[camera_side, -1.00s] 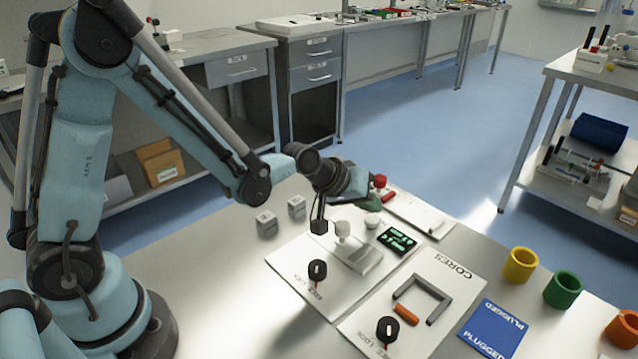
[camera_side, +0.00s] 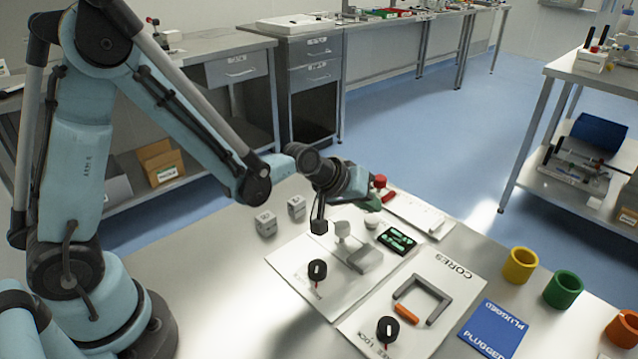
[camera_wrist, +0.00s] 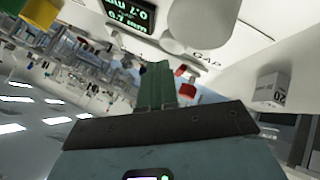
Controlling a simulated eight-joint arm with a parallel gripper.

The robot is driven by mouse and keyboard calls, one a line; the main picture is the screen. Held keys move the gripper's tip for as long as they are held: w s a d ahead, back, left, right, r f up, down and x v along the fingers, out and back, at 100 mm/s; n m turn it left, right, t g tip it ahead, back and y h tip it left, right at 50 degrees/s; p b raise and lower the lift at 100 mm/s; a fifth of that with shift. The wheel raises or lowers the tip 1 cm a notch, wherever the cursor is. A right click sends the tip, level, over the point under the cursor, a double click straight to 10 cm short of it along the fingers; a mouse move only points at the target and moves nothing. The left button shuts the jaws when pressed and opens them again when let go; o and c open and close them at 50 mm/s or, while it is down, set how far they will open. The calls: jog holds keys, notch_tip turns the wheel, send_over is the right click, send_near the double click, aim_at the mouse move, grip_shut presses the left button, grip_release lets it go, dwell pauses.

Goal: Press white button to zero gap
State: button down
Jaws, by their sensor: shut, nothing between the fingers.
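A white round knob (camera_side: 342,229) stands on the gauge panel beside a pale block (camera_side: 365,258). A smaller white round piece (camera_side: 372,221) sits between it and the display (camera_side: 395,240). I cannot tell for certain which one is the white button. My gripper (camera_side: 374,204) is shut and empty, above the panel's far edge near the red knob (camera_side: 380,182). In the wrist view, the green fingers (camera_wrist: 157,86) are together and a large white rounded shape (camera_wrist: 201,22) is close by. The lit display (camera_wrist: 130,14) shows green figures in mm, partly cut off.
Two grey numbered blocks (camera_side: 266,223) stand left of the panel. A black knob (camera_side: 317,269) rises at its front. Coloured cups (camera_side: 520,265) stand at right.

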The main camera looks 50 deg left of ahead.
aim_at(367, 220)
jog(key=shift+f, duration=0.2)
jog(key=shift+f, duration=0.25)
jog(key=shift+f, duration=0.55)
dwell(1.0)
jog(key=shift+r, duration=1)
jog(key=shift+r, duration=2.5)
